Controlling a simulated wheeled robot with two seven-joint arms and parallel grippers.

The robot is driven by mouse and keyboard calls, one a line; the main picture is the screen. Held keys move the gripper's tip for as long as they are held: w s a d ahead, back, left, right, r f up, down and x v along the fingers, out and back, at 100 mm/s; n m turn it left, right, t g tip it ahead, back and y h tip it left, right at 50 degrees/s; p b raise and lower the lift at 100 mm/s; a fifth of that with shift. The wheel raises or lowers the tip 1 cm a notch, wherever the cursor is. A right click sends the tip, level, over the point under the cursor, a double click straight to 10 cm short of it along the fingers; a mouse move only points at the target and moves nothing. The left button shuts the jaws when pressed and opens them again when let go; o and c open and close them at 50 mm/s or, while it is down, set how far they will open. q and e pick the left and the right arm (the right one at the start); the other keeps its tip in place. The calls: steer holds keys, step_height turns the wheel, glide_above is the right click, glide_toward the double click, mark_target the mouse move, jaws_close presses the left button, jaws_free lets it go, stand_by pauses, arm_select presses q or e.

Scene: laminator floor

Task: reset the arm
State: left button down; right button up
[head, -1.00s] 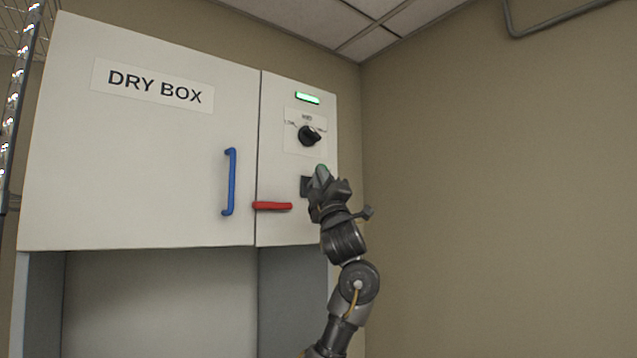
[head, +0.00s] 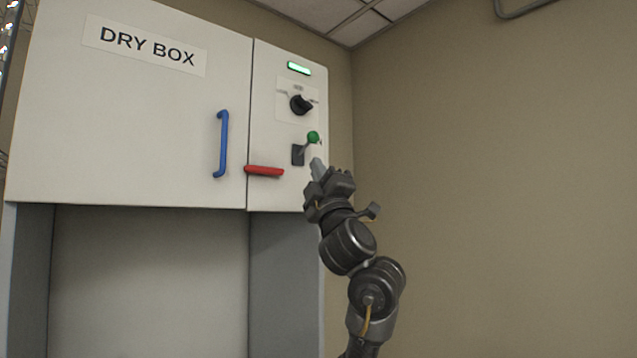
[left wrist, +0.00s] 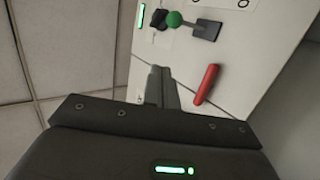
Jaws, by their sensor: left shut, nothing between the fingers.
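My left gripper (head: 317,163) is in front of the right part of the dry box, just below a lever with a green knob (head: 313,137). Its fingers are closed together with nothing between them. The closed fingers also show in the left wrist view (left wrist: 164,88), apart from the green knob (left wrist: 174,19) and the red handle (left wrist: 206,84). In the head view the knob stands up and to the right of its dark base plate (head: 298,155). My right gripper is in neither view.
The dry box door (head: 120,120) is shut and has a blue handle (head: 221,144). The red handle (head: 264,170) sits left of the lever. A black dial (head: 301,104) and a lit green lamp (head: 299,68) are above. Bare wall (head: 500,180) fills the right side.

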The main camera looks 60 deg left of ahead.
arm_select(q)
steer(key=shift+s+d+f, duration=0.15)
steer(key=shift+d, duration=0.2)
steer(key=shift+a, duration=0.1)
